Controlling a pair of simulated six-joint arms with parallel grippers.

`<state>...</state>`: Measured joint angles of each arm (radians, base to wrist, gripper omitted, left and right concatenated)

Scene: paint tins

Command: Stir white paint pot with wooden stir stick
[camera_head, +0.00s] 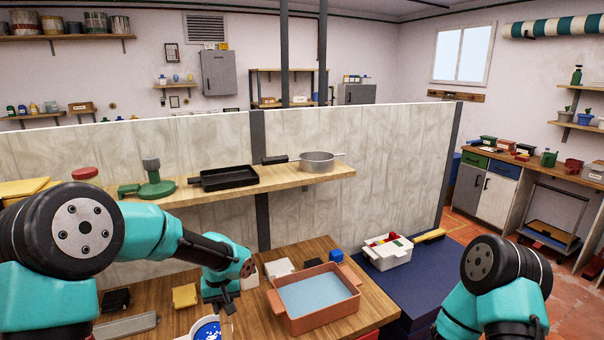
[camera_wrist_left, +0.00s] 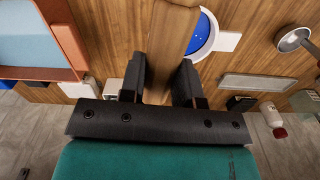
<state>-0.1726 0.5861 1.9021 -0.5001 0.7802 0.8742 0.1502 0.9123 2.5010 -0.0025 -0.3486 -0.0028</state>
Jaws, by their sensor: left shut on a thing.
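A white pot (camera_head: 205,329) with blue contents stands on the wooden table at the lower edge of the head view. In the left wrist view the pot (camera_wrist_left: 211,30) shows partly behind the stick. My left gripper (camera_head: 222,299) is just above and right of the pot, pointing down. In the wrist view its fingers (camera_wrist_left: 163,78) are shut on the wooden stir stick (camera_wrist_left: 173,45), which runs away between them. The stick overlaps the pot's left side; I cannot tell whether its tip is inside. My right arm is at the lower right, but its gripper is out of view.
A terracotta tub (camera_head: 291,325) with light blue contents stands right of the left gripper. A yellow block (camera_head: 185,295), a blue cube (camera_head: 336,255) and a white bin (camera_head: 388,259) are nearby. A wooden shelf (camera_head: 285,180) with pans runs along the partition behind.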

